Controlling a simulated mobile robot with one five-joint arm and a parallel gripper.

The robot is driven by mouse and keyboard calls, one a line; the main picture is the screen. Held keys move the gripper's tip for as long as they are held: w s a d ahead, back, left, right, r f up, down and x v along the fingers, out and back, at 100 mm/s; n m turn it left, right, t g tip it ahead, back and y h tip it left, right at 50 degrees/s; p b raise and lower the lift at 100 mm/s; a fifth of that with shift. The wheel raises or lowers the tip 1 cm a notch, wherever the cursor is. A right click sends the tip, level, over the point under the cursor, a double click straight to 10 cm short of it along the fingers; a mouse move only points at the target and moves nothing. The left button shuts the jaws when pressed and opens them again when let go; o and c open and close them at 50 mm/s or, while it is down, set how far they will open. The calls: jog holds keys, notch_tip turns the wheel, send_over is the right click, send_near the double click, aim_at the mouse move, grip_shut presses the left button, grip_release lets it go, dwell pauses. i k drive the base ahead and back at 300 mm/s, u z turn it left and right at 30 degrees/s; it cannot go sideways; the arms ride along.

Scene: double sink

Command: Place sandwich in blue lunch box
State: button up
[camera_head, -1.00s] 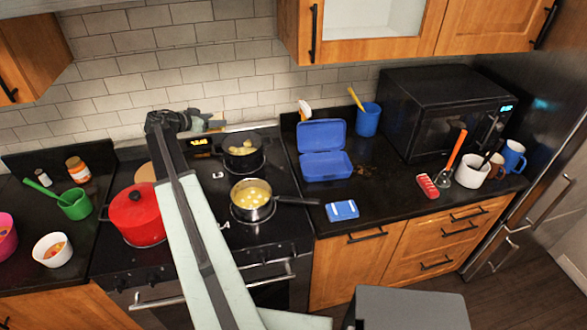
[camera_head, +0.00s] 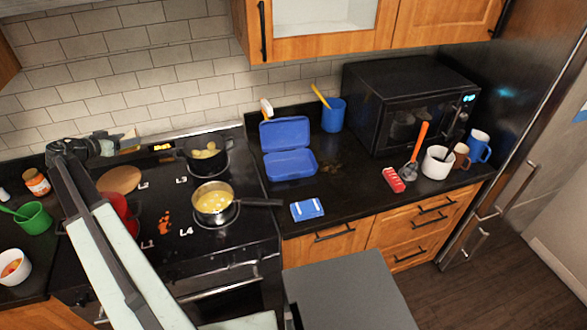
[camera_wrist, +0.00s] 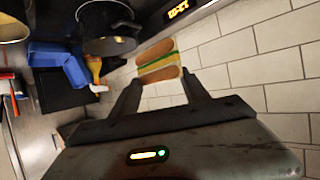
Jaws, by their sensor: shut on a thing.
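The sandwich (camera_wrist: 158,62), with bread on both sides and a yellow and green filling, is held between the two fingers of my gripper (camera_wrist: 157,82) in the wrist view. In the head view my gripper (camera_head: 112,144) is at the left, raised above the back of the stove, with the sandwich (camera_head: 127,139) partly showing at its tip. The blue lunch box (camera_head: 291,165) stands open on the counter right of the stove, lid tilted up at the back. It looks empty. It lies well to the right of my gripper, and it also shows at the left in the wrist view (camera_wrist: 62,66).
Two pots of food (camera_head: 214,203) stand on the stove, one handle pointing right. A blue cup with a utensil (camera_head: 333,115) stands behind the lunch box, and a small blue-and-white item (camera_head: 307,209) lies in front. A black microwave (camera_head: 400,105) and mugs (camera_head: 437,163) are at right.

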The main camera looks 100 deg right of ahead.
aim_at(291, 168)
jog(key=k, duration=1.4)
